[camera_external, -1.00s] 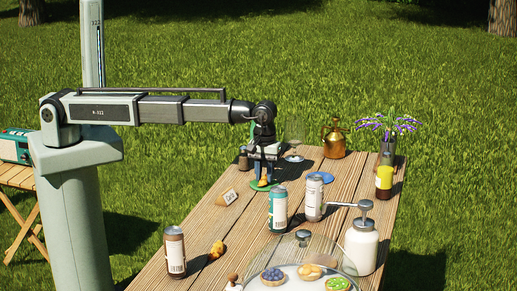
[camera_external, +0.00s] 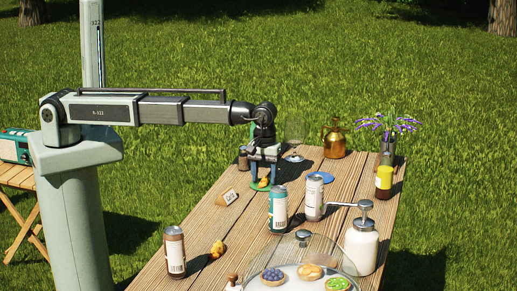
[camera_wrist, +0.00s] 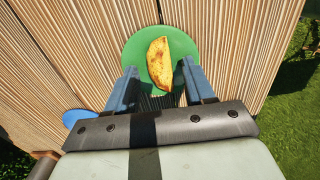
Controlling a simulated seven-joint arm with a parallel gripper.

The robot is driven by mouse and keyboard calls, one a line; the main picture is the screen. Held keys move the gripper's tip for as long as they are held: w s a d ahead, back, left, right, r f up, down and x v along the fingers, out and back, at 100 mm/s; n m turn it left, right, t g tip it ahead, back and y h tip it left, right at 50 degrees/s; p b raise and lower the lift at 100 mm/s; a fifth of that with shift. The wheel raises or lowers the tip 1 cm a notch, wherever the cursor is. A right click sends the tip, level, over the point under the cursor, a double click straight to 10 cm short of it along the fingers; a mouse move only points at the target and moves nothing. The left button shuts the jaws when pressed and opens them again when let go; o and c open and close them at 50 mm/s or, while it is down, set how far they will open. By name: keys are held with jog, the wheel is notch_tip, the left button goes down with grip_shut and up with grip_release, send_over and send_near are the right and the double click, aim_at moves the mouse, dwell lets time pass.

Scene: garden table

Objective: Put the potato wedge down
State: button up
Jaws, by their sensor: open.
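The potato wedge (camera_wrist: 159,63) is golden with browned specks and lies on a round green plate (camera_wrist: 180,42). In the external view the wedge (camera_external: 263,183) shows small on the green plate (camera_external: 254,187), below my gripper (camera_external: 264,180). In the wrist view my gripper (camera_wrist: 160,82) is open, its two blue fingers spread apart on either side of the wedge's near end. The fingers do not touch the wedge there. The near edge of the plate is partly hidden by the fingers.
A blue plate (camera_external: 321,177), two cans (camera_external: 278,209) (camera_external: 314,197) and a small tented card (camera_external: 227,197) stand near the green plate. A glass cloche (camera_external: 303,260) covers tarts at the front.

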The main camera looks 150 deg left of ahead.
notch_tip(320, 180, up, 12)
dwell(0.6)
